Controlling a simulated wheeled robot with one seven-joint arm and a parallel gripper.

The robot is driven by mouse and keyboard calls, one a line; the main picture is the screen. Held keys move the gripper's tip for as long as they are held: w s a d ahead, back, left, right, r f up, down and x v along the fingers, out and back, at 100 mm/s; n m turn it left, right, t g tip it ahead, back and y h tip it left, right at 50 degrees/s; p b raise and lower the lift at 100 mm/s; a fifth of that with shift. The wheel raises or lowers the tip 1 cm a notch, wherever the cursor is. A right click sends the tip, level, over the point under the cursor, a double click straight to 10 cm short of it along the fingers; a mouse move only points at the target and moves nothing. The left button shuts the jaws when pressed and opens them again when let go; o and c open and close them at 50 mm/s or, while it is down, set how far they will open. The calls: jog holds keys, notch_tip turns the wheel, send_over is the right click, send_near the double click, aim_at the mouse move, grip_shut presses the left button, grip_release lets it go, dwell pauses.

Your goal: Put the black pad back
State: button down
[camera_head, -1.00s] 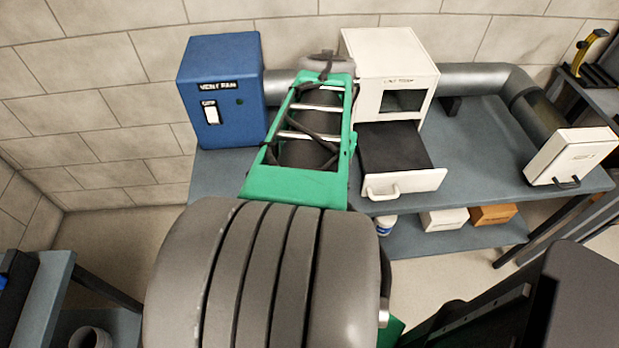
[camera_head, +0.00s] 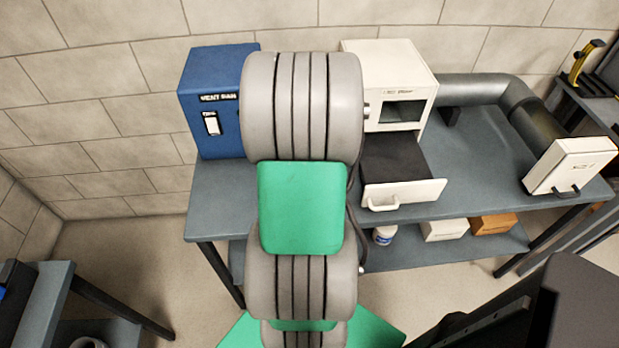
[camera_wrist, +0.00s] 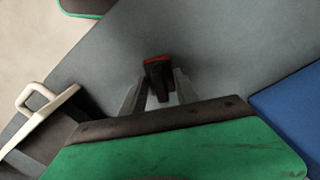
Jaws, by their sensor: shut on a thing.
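My gripper (camera_wrist: 156,98) shows in the wrist view, shut on a small dark piece with a red end (camera_wrist: 157,72), above the grey bench top. I cannot tell whether this piece is the black pad. In the head view my arm hides the gripper. The white box (camera_head: 392,75) has its drawer (camera_head: 405,194) pulled open. A dark flat surface (camera_head: 392,162) lies in the drawer; I cannot tell whether it is a pad or the drawer floor. The drawer handle (camera_wrist: 36,97) also shows at the left in the wrist view, apart from my gripper.
A blue fan box (camera_head: 208,105) stands left of my arm on the bench (camera_head: 480,155). A grey duct (camera_head: 480,88) runs right to a white hinged box (camera_head: 570,166). A bottle (camera_head: 384,236) and small boxes (camera_head: 445,230) sit on the lower shelf. The bench's middle right is clear.

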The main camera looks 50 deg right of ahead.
jog(key=shift+f, duration=0.15)
jog(key=c, duration=0.9)
grip_release()
notch_tip(320, 180, up, 12)
jog(key=w+a+r+n+t, duration=0.1)
jog(key=w+a+n, duration=0.3)
jog(key=a, duration=0.5)
jog(key=w+a+n, duration=0.4)
jog(key=a, duration=0.5)
jog(key=a+n, duration=0.2)
jog(key=a, duration=0.2)
jog(key=s+a+f+n+t, duration=0.1)
jog(key=a+n, duration=0.1)
jog(key=a, duration=0.3)
jog(key=s+a+n, duration=0.1)
jog(key=a+n, duration=0.1)
jog(key=a, duration=0.3)
jog(key=shift+f+t, duration=0.15)
jog(key=shift+t, duration=0.15)
